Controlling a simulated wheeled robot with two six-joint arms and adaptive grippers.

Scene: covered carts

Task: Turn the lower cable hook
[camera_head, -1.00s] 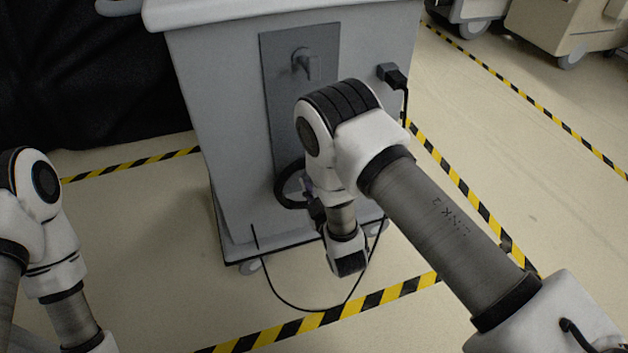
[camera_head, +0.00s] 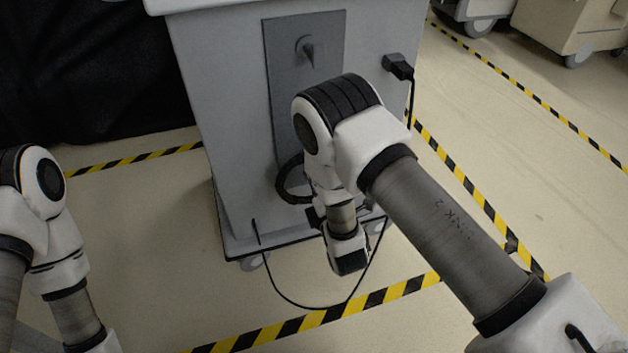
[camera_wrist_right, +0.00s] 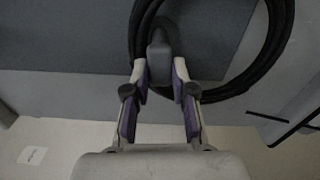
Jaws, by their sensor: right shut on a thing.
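The lower cable hook (camera_wrist_right: 163,50) is a grey peg in the right wrist view. A coiled black cable (camera_wrist_right: 275,45) hangs around it and also shows beside my arm in the head view (camera_head: 284,186). My right gripper (camera_wrist_right: 160,70) has one finger on each side of the hook's lower end and is shut on it. In the head view my right arm hides the lower hook and most of that gripper. The upper hook (camera_head: 308,52) sits bare on the dark panel (camera_head: 283,75) of the grey cart (camera_head: 225,120). My left gripper is out of view.
A black plug (camera_head: 398,66) sits in the cart's right side, its cord hanging down. A thin black cable (camera_head: 310,307) loops low in front of the cart. Yellow-black tape (camera_head: 345,308) marks the floor. Another cart (camera_head: 565,30) stands at the back right.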

